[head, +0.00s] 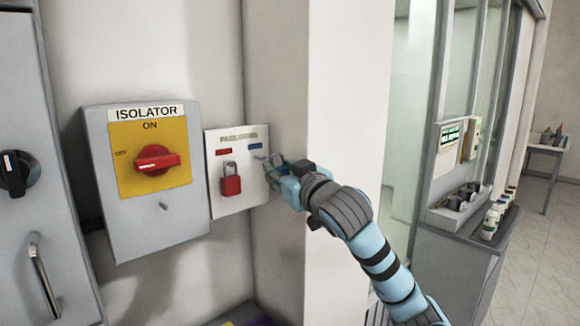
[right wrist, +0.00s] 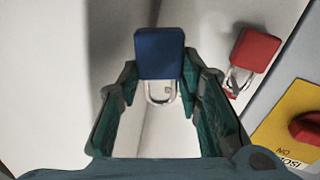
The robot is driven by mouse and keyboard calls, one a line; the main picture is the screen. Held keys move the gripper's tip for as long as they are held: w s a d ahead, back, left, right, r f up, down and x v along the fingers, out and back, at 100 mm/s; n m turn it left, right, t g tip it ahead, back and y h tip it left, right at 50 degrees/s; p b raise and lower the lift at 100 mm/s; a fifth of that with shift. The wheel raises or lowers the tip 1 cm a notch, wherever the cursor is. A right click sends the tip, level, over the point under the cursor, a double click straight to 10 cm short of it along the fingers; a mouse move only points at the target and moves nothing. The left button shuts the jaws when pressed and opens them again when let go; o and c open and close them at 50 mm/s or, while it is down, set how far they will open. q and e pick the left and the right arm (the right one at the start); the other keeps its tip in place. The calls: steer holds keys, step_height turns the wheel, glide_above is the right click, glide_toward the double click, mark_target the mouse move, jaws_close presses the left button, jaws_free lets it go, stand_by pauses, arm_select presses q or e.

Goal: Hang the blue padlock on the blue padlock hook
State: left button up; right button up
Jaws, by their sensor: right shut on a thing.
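The blue padlock (right wrist: 159,54) is between the fingers of my right gripper (head: 276,168), which is shut on it. In the right wrist view its shackle points down the picture, the same way round as the red padlock's. In the head view the gripper largely hides the padlock. The gripper is at the right edge of the white padlock board (head: 220,145). A small blue label (head: 252,146) is on the board, and a small hook (head: 259,157) shows below it, just left of the fingers. I cannot tell whether the shackle touches the hook. My left gripper is not in view.
A red padlock (head: 231,181) hangs under the red label (head: 223,152) on the same board. The grey isolator box (head: 160,220) with its red switch (head: 157,160) stands to the left. A wall corner (head: 330,110) rises right behind my right gripper.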

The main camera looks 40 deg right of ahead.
steer(key=shift+w+f+p, duration=0.2)
steer(key=shift+w+p, duration=0.2)
steer(key=shift+w, duration=0.55)
steer(key=shift+w+f+p, duration=0.25)
steer(key=shift+w+p, duration=0.1)
steer(key=shift+w, duration=0.6)
steer(key=shift+w+f+p, duration=0.2)
steer(key=shift+w+p, duration=0.2)
steer(key=shift+w, duration=0.55)
steer(key=o, duration=1.3)
steer(key=shift+c, duration=0.2)
steer(key=shift+s, duration=0.15)
